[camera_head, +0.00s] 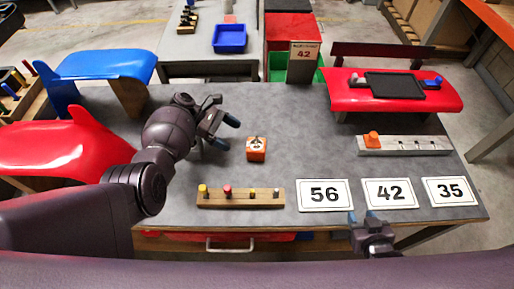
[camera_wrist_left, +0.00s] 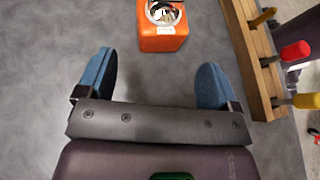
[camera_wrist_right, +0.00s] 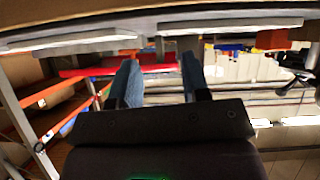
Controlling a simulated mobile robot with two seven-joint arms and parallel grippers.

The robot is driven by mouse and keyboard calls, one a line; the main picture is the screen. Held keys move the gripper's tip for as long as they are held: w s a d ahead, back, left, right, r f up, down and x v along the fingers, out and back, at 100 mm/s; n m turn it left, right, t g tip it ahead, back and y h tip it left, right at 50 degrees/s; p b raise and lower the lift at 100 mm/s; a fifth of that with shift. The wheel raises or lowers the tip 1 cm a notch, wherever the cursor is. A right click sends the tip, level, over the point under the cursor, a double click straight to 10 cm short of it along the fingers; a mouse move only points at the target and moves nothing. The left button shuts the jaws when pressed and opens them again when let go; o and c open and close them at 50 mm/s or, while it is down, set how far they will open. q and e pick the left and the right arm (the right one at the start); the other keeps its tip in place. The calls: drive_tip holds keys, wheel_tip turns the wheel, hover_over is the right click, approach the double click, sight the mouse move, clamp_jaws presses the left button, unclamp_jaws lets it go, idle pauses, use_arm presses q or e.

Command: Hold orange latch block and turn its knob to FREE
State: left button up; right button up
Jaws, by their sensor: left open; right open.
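The orange latch block (camera_head: 256,154) stands on the grey table, left of the middle. It has a pale round top with a dark knob, whose setting is too small to read. My left gripper (camera_head: 228,132) is open and empty, just to the left of the block and apart from it. In the left wrist view the block (camera_wrist_left: 163,32) lies ahead of the open fingers (camera_wrist_left: 155,82), centred between them, with its top partly cut off. My right gripper (camera_head: 366,222) is open and empty at the table's front edge, below the 42 card.
A wooden peg rack (camera_head: 240,200) lies in front of the block. Cards 56 (camera_head: 325,195), 42 (camera_head: 390,193) and 35 (camera_head: 450,190) lie to its right. A grey rail with an orange piece (camera_head: 372,140) lies at right. Red and blue panels flank the table. The table's middle is clear.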

sight(253, 148)
use_arm(q)
drive_tip(key=b+x, duration=0.2)
drive_tip(key=x, duration=0.5)
use_arm(e)
drive_tip(key=shift+w+a+f, duration=0.1)
drive_tip(key=shift+w+f, duration=0.4)
drive_tip(key=shift+w, duration=0.05)
use_arm(q)
drive_tip(key=shift+x, duration=0.8)
use_arm(e)
drive_tip(key=shift+w, duration=0.1)
use_arm(q)
drive_tip(key=shift+d+f, duration=0.15)
